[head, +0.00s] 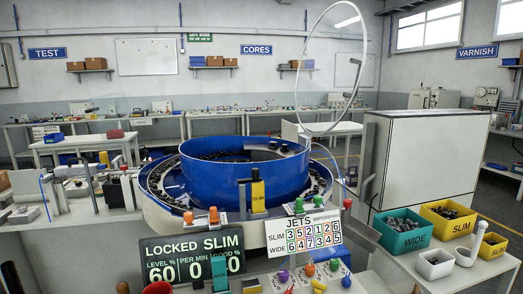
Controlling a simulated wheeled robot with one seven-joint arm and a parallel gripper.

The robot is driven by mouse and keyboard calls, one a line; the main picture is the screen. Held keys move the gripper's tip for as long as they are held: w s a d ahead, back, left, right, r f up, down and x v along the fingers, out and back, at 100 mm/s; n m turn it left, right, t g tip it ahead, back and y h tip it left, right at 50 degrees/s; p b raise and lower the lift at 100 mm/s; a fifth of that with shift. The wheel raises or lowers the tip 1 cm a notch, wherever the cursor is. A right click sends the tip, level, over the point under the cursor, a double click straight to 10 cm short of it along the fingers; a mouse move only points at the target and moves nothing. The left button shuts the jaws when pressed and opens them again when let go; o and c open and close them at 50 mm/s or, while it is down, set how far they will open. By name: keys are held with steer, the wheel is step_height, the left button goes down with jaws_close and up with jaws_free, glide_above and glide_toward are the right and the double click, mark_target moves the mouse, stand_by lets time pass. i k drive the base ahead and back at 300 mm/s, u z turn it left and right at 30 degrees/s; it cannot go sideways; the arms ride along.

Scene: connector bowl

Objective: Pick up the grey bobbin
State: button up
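I cannot pick out a single grey bobbin for certain in the head view. Many small grey and dark parts, too small to identify, lie in the teal bin (401,241) marked WIDE and the yellow bin (447,229) marked SLIM at the right. A pale, curved grey-white piece (467,254) stands on the counter in front of them; its exact kind is unclear. My gripper is not in view.
A large blue bowl (243,178) with dark parts on its track fills the centre. In front stand a black LOCKED SLIM display (190,258), a white JETS board (303,233) and coloured knobs. A small white bin (433,264) and yellow bin (492,246) stand at the right.

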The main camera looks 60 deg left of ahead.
mark_target(272, 146)
steer(key=u, duration=2.35)
steer(key=i, duration=1)
